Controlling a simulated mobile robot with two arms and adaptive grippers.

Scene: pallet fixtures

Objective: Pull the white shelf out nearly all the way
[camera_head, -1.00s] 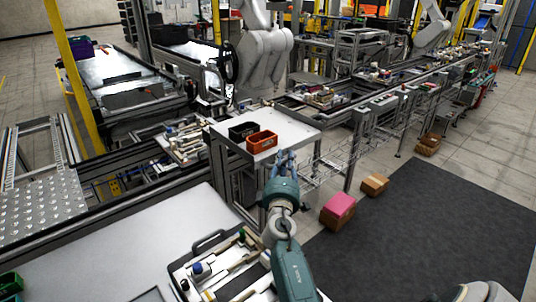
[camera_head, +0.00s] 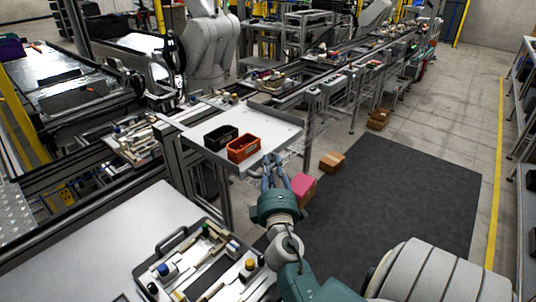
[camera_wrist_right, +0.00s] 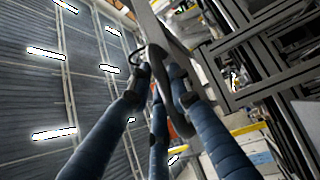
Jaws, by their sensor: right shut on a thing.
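The white shelf (camera_head: 270,122) is a flat pale panel on a grey metal frame, left of centre in the head view. It sticks out past the frame's legs toward the dark mat. A black bin (camera_head: 220,138) and an orange bin (camera_head: 243,149) stand on it. My right gripper (camera_head: 272,160) is at the shelf's near edge, shut on it; the exact contact is hard to see. In the right wrist view the blue fingers (camera_wrist_right: 160,80) close around a dark curved piece at the edge. My left gripper is not in view.
A pink-topped box (camera_head: 300,190) and a brown carton (camera_head: 332,162) lie on the floor beside the dark mat (camera_head: 390,190). A tray of parts (camera_head: 150,262) sits on a white table at the lower left. The mat is otherwise clear.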

